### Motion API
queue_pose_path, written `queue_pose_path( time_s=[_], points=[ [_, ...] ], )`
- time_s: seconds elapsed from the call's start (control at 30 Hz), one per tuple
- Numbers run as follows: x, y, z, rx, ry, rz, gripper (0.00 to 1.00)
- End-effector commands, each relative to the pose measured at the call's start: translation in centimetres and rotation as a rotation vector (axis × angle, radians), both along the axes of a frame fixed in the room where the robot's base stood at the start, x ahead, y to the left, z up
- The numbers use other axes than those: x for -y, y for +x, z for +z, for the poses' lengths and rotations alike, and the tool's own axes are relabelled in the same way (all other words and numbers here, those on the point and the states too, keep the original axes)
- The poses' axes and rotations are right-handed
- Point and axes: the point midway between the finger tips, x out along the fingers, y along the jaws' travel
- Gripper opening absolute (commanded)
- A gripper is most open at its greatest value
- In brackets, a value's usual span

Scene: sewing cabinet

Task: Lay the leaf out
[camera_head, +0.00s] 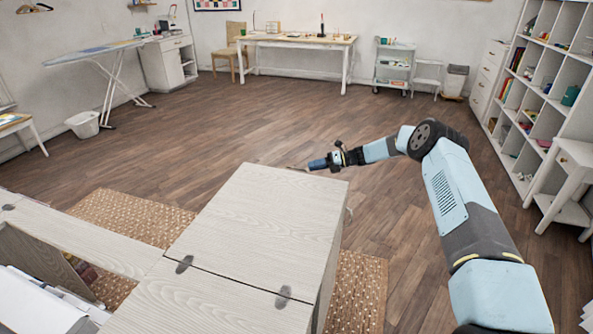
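The sewing cabinet (195,305) has a pale wood-grain top in the foreground. A pale leaf (260,215) extends from it toward the back of the view, joined along a dark seam. Two dark oval hinges (184,264) (283,296) sit on that seam. The leaf looks roughly level with the near top. My gripper (303,168) is at the leaf's far edge, near its far right corner, reaching in from the right. I cannot tell whether it touches the leaf. Its fingers are too small and partly hidden to show if they are open or shut.
Another pale panel (85,238) runs left, above an open space with white items (40,300). A woven rug (130,218) lies under the cabinet. White shelves (545,100) stand at the right. The wooden floor beyond the leaf is clear.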

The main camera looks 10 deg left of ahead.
Motion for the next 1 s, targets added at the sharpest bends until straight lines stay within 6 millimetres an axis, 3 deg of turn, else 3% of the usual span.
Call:
queue_pose_path(
  time_s=[0.3, 0.5, 0.9, 1.0],
  points=[
    [-5.2, -1.1, -1.1, 0.0, 0.001, 0.002, 0.2],
    [-7.0, -1.4, -1.6, 0.0, 0.001, 0.002, 0.2],
    [-7.5, -1.5, -1.7, 0.002, 0.001, 0.001, 0.2],
    [-7.5, -1.5, -1.7, 0.002, 0.001, 0.001, 0.11]
  ],
)
